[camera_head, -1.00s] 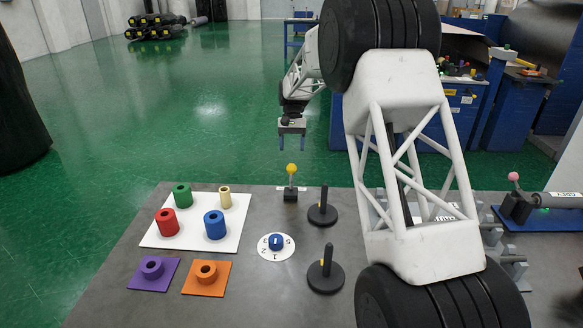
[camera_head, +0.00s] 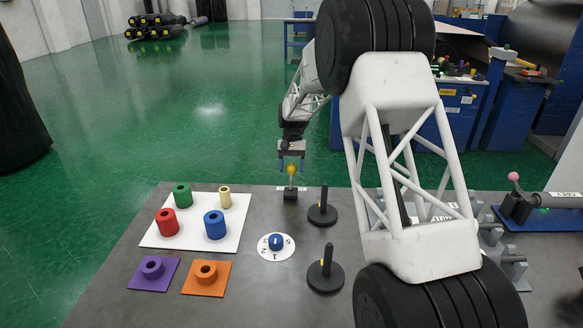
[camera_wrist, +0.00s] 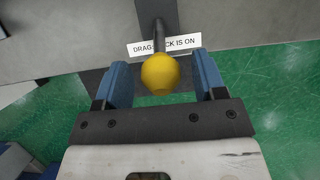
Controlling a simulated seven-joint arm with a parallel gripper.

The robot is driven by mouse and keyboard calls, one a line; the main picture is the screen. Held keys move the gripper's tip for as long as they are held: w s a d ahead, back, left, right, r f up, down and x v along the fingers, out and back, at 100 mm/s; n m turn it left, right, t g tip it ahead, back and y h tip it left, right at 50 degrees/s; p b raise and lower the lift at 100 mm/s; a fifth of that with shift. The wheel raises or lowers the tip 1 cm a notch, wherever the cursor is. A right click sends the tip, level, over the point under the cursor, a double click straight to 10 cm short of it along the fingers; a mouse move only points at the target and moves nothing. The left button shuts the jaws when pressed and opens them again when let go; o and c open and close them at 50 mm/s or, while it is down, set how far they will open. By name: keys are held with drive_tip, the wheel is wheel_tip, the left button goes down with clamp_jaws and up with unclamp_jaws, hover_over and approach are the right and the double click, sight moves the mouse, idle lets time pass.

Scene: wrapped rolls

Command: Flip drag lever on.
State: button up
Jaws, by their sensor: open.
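The drag lever has a yellow ball knob (camera_head: 291,170) on a thin dark stem above a black base (camera_head: 290,195) near the table's far edge. In the wrist view the yellow knob (camera_wrist: 161,73) lies between the two blue fingers of my gripper (camera_wrist: 165,82), with a gap on each side. The label (camera_wrist: 164,45) behind the stem reads in part "DRAG… IS ON"; the stem hides its middle. In the head view my gripper (camera_head: 291,167) is open, fingers pointing down, around the knob. I cannot tell whether a finger touches it.
Two black pegs on round bases (camera_head: 322,212) (camera_head: 326,275) stand right of the lever. A numbered dial (camera_head: 276,246) sits in front. A white board (camera_head: 188,243) with coloured rolls lies left. My arm blocks the view of part of the table's right side.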

idle(0.3)
clamp_jaws()
